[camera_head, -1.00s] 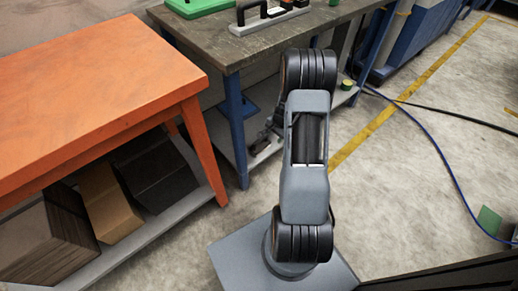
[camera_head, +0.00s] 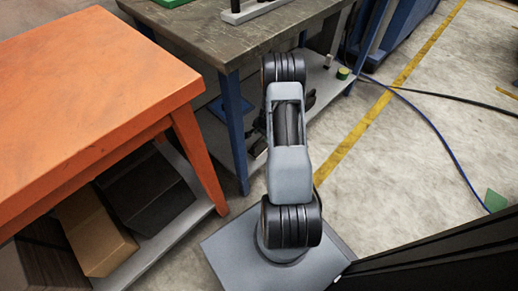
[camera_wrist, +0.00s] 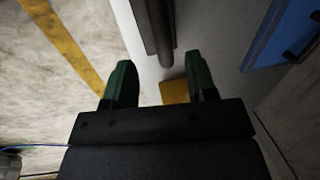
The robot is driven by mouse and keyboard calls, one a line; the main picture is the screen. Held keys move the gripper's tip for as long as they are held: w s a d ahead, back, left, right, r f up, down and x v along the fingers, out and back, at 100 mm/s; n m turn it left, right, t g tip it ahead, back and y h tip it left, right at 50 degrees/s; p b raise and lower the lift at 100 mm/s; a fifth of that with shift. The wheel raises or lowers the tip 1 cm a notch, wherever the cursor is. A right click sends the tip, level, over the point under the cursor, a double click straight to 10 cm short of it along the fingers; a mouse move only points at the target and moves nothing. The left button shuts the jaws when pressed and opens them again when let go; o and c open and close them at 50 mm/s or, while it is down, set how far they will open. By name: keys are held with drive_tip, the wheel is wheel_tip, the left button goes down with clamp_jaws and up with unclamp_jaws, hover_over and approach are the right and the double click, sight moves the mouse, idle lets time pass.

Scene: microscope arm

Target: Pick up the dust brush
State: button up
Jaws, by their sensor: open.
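I cannot pick out the dust brush for certain in either view. In the wrist view, my gripper (camera_wrist: 161,78) is open, its two green-tipped fingers apart. A dark elongated thing (camera_wrist: 156,28) extends down from the top edge toward the gap; I cannot tell what it is. A yellow block-like thing (camera_wrist: 174,92) shows low between the fingers, beside the right one. Nothing is seen held. In the head view, my arm hides the gripper and part of the workbench's lower shelf (camera_head: 318,80).
A grey-topped workbench (camera_head: 215,38) with blue legs stands ahead. An orange table (camera_head: 90,85) with boxes beneath is at left. A yellow-green roll (camera_head: 343,73) sits on the lower shelf. Blue (camera_head: 440,130) and black (camera_head: 450,97) cables lie on the floor at right.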

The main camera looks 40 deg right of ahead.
sight(261, 139)
drive_tip(key=shift+w+f+b, duration=0.3)
drive_tip(key=shift+f+b, duration=0.25)
drive_tip(key=shift+f, duration=0.55)
drive_tip(key=shift+w+f+b, duration=0.25)
drive_tip(key=shift+f+b, duration=0.25)
drive_tip(key=shift+f, duration=0.65)
drive_tip(key=shift+w+f+b, duration=0.3)
drive_tip(key=shift+f+b, duration=0.25)
drive_tip(key=shift+f, duration=0.55)
clamp_jaws()
